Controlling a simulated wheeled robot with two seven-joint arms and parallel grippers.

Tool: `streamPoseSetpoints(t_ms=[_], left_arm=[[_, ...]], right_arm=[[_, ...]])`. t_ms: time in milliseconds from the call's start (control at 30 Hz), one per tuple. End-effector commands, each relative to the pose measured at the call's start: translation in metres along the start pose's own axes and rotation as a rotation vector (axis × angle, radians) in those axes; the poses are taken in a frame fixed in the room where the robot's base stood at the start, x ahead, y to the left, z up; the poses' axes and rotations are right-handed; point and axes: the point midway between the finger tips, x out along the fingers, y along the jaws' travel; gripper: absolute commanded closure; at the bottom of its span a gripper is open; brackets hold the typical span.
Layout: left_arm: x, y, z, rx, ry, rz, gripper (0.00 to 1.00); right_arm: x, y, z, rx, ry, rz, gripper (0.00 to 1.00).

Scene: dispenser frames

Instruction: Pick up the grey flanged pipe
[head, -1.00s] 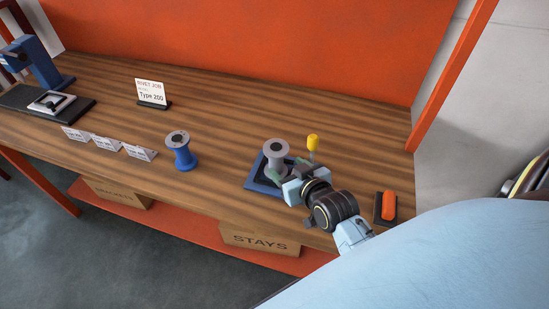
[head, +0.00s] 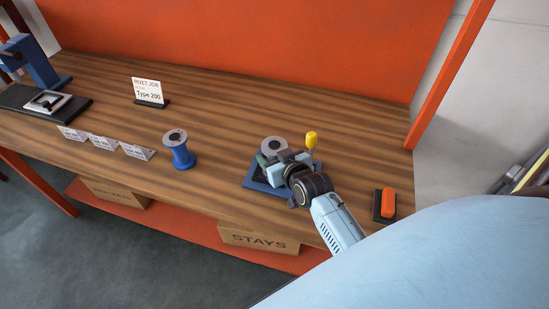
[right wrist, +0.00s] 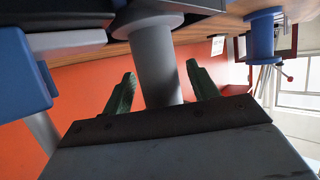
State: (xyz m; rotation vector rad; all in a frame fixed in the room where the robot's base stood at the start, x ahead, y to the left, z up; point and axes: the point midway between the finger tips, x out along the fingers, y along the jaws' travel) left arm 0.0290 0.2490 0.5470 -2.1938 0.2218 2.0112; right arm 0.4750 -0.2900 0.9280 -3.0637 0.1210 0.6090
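The grey flanged pipe (head: 272,144) stands upright on the blue base (head: 256,185), its round top flange with a dark hole facing up. It also shows in the right wrist view (right wrist: 157,66), where one flange is seen and the other end is hidden behind my gripper. My right gripper (head: 277,156) is at the pipe, partly covering its body in the head view. In the right wrist view its two green fingers (right wrist: 160,70) lie one on each side of the pipe, with visible gaps, so it is open around it. My left gripper is not in view.
A yellow-topped post (head: 311,142) stands close right of the pipe. A blue spool (head: 179,150) stands to the left, beyond clear table. Small label cards (head: 103,143), a sign (head: 147,91) and a blue press (head: 32,62) are farther left.

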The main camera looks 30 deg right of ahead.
Motion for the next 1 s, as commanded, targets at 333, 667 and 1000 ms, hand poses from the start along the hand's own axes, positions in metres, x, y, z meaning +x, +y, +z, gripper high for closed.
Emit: streamPoseSetpoints(t_ms=[333, 667, 1000], left_arm=[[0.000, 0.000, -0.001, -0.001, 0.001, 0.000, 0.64], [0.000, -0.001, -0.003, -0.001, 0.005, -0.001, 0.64], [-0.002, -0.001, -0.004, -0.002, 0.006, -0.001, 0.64]], right_arm=[[0.000, 0.000, 0.000, 0.000, 0.000, 0.000, 0.87], [0.000, 0.000, -0.002, 0.000, 0.005, 0.000, 1.00], [-0.010, 0.000, -0.014, -0.002, 0.003, 0.000, 1.00]])
